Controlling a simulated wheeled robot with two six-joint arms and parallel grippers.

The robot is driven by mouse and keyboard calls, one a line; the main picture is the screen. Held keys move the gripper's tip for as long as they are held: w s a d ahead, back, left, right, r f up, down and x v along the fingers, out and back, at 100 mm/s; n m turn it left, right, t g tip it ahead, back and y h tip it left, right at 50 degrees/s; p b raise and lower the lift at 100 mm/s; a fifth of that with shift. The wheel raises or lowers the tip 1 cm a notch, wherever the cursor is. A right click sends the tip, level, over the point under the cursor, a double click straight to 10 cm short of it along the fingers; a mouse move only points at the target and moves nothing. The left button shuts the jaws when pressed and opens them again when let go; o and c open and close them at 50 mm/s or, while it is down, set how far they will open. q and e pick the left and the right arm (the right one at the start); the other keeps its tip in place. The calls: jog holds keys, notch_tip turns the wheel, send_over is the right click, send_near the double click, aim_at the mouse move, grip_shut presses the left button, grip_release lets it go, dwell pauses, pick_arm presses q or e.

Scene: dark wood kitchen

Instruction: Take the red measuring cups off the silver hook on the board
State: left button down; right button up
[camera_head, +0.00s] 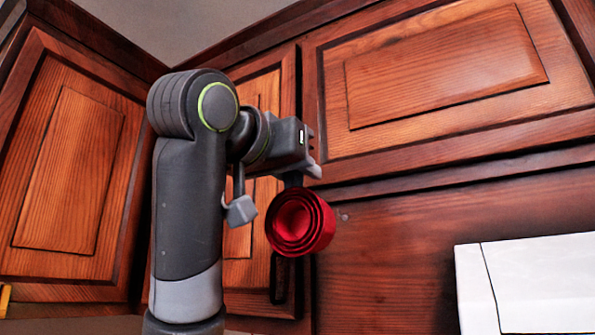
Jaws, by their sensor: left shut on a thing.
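The red measuring cups (299,223), a nested round stack, are in the middle of the head view with their open side facing me. My left gripper (303,176) is just above them, shut on the cups, which hang below its fingers. The fingers and the cup handles are partly hidden, so the exact grip is unclear. A small pale spot (343,215) on the dark wood board (400,255) right of the cups may be the silver hook; it is too small to be sure. The cups appear apart from it. My right gripper is not in view.
Wooden cabinet doors stand at the left (70,185) and upper right (445,70). A white box-like thing (530,285) is at the lower right. A dark slim object (280,278) shows below the cups. The board between cups and white box is clear.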

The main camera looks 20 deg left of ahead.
pick_arm(q)
jog(key=shift+s, duration=0.1)
jog(key=s+a+b, duration=0.1)
jog(key=s+b, duration=0.7)
jog(key=shift+s+a, duration=0.35)
dwell(0.7)
dwell(0.6)
